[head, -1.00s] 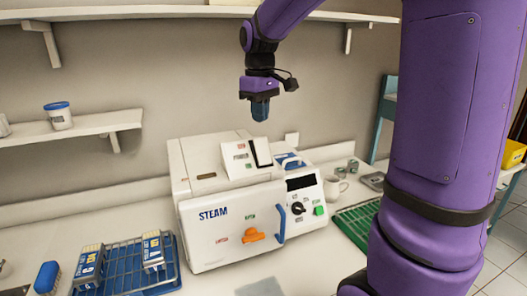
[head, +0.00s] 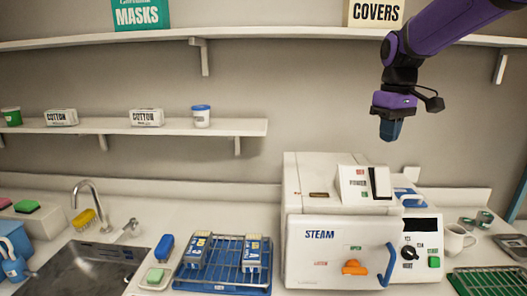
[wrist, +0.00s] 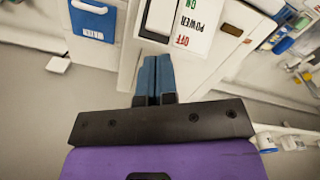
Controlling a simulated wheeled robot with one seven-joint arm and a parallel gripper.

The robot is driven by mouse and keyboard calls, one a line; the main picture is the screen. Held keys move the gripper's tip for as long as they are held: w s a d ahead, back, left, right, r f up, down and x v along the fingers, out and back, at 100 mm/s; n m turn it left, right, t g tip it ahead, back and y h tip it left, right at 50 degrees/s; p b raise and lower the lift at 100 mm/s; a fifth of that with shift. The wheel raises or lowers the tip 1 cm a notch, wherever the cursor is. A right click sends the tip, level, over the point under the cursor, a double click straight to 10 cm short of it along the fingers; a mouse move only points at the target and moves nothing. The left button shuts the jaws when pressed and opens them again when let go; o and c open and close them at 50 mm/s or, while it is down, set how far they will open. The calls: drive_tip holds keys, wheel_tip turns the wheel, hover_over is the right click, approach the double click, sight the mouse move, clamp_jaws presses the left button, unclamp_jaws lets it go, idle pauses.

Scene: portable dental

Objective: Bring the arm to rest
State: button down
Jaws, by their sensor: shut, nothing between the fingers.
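My gripper (head: 391,130) hangs from my purple arm at the upper right of the head view, pointing down above the back of the white steam sterilizer (head: 325,262). Its blue fingers are shut together and hold nothing. In the wrist view the closed fingers (wrist: 154,78) show at the middle, with the sterilizer's power switch panel (wrist: 196,22) beyond them. The gripper is clear of the sterilizer, in free air in front of the wall.
A shelf (head: 270,43) with boxes of masks and covers runs behind the gripper. A blue rack (head: 225,284) with two packs stands left of the sterilizer, beside a sink (head: 85,268). A mug (head: 456,240) and a green rack (head: 490,281) are at right.

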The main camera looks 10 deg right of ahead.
drive_tip(key=s+a+m+t, duration=0.1)
drive_tip(key=s+a+t, duration=0.1)
drive_tip(key=s, duration=0.9)
drive_tip(key=s+a+f+m+t, duration=0.1)
drive_tip(key=s+a+m+t, duration=0.1)
drive_tip(key=s, duration=1)
drive_tip(key=shift+s+a+f+m+t, duration=0.25)
drive_tip(key=shift+a+t, duration=0.45)
drive_tip(key=shift+a, duration=0.55)
